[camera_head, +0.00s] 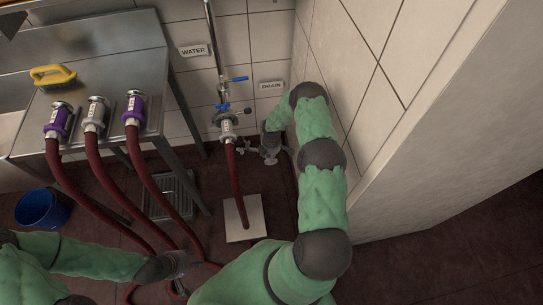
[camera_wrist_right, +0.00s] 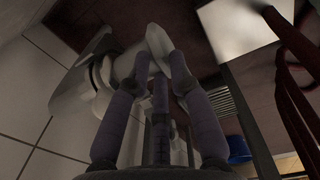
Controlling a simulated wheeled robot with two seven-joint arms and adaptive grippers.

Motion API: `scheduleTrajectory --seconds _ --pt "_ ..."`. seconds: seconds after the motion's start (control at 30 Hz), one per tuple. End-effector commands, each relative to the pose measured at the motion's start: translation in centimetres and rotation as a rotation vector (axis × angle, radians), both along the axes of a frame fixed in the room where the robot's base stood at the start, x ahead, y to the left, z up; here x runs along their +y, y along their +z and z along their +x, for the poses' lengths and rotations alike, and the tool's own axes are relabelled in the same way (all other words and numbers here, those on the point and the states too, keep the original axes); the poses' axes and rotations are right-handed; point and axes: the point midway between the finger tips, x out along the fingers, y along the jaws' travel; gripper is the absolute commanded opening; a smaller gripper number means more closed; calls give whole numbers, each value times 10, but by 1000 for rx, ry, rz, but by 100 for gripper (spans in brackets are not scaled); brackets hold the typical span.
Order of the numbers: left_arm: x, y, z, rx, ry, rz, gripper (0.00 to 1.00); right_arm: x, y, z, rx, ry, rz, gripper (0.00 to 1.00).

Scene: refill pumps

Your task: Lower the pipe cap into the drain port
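My right gripper (camera_head: 269,155) is low at the wall below the DRAIN sign (camera_head: 271,85). In the head view the gripper and arm largely hide both. My left gripper (camera_head: 181,264) is by the red hoses at the lower left; its fingers are unclear.
A water pipe with blue valves (camera_head: 223,106) and a connected red hose (camera_head: 235,180) stands left of my right gripper. A steel table (camera_head: 110,50) holds several hose couplings and a yellow brush (camera_head: 53,76). A blue bucket (camera_head: 42,208) is at left.

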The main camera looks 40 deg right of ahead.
Motion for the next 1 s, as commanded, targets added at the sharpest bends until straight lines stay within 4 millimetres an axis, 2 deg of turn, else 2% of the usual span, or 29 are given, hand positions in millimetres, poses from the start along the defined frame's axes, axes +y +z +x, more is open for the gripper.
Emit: scheduleTrajectory --seconds 0.03,0.07,0.37,0.53,0.67,1.0 --pt "0 0 0 0 0 0 40 0 0 0 0 0 0 42" --pt "0 0 0 0 0 0 40 0 0 0 0 0 0 47" --pt "0 0 0 0 0 0 40 1 0 -1 2 0 1 47" --pt "0 0 0 0 0 0 40 0 9 0 0 0 0 47" --pt "0 0 0 0 0 0 40 0 28 0 -1 0 0 47" --pt "0 0 0 0 0 0 40 1 90 -1 -2 0 0 47"
